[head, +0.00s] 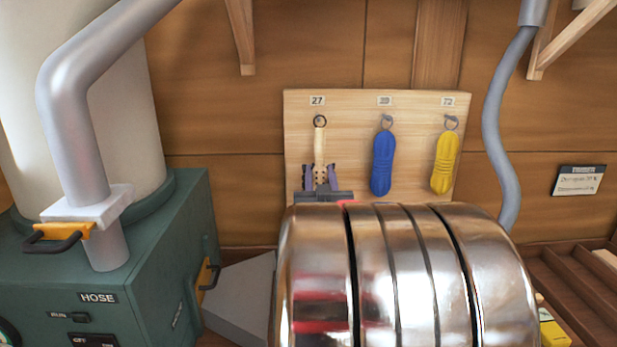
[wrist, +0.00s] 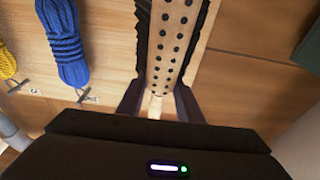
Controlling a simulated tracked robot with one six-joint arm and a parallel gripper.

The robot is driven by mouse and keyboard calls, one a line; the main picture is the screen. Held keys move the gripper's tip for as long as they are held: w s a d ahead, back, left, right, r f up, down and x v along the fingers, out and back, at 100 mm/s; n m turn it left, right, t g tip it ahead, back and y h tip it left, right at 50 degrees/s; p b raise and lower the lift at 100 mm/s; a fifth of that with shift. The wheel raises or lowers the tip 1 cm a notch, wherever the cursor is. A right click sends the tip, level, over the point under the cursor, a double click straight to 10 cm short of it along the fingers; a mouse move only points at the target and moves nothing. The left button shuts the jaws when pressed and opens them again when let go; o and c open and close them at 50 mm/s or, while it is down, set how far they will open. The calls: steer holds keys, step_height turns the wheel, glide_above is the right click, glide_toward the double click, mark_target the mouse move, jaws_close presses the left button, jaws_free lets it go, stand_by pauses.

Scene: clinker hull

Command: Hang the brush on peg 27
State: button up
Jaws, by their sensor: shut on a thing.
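The brush (head: 319,148) is upright against the pegboard, its pale handle up and its dotted wooden head down. A dark ring at its top is at the peg under the label 27 (head: 317,100); I cannot tell whether the ring is around the peg or just in front of it. My gripper (head: 320,180) is shut on the brush, with a finger on each side. In the wrist view the brush (wrist: 172,45) shows its dotted wood with dark bristles along both edges, between my gripper's fingers (wrist: 158,98).
A blue rope bundle (head: 382,162) hangs at 39 and a yellow one (head: 445,162) at 72 on the pegboard (head: 350,130). A grey hose (head: 495,120) runs down at the right. A green machine (head: 130,270) with a grey pipe (head: 75,130) stands at the left.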

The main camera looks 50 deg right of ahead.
steer(key=shift+f+x, duration=0.2)
steer(key=shift+x, duration=0.6)
steer(key=shift+f+x, duration=0.15)
steer(key=shift+x, duration=0.65)
steer(key=shift+w+d+f, duration=0.35)
steer(key=shift+w+d, duration=0.1)
